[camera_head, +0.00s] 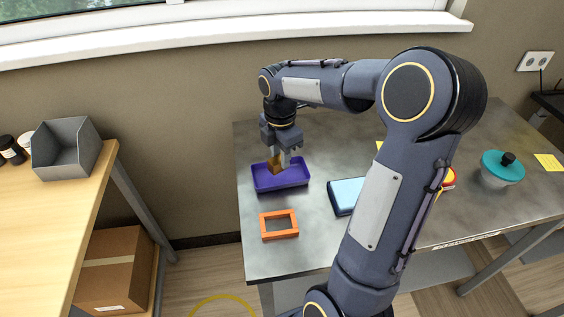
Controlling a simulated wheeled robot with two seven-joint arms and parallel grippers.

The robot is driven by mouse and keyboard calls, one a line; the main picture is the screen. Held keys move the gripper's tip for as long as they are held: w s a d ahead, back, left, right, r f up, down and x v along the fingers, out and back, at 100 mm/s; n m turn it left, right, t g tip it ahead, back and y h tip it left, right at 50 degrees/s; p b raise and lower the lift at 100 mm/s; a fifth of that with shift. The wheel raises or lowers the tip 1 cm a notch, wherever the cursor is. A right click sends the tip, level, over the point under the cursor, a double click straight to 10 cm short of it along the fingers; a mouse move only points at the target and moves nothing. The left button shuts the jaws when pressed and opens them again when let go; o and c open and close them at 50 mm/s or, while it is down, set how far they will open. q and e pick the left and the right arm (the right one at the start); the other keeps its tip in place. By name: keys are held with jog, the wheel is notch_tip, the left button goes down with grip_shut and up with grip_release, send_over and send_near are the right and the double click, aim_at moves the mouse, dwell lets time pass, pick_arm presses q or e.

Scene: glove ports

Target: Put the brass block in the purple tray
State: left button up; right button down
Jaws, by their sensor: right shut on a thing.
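The brass block (274,164) is a small golden-brown piece between the fingers of my right gripper (281,163). That gripper is shut on it and points down over the purple tray (283,186). The block is above or inside the tray's back part; I cannot tell whether it touches the tray floor. The tray is shallow and stands near the left end of the grey metal table (325,240). My left gripper is not in view.
An orange frame (279,224) lies in front of the tray. A teal-lidded bowl (502,168) stands farther right. A wooden bench (50,215) with a grey bin (66,149) is at left.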

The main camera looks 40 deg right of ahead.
jog(key=shift+w+d+f, duration=0.1)
jog(key=shift+d+f, duration=0.1)
jog(key=shift+w+d+f, duration=0.1)
jog(key=shift+f, duration=0.85)
jog(key=shift+w+d+f, duration=0.1)
jog(key=shift+f, duration=0.8)
jog(key=shift+f, duration=0.2)
jog(key=c, duration=1.1)
grip_release()
jog(key=shift+s, duration=0.1)
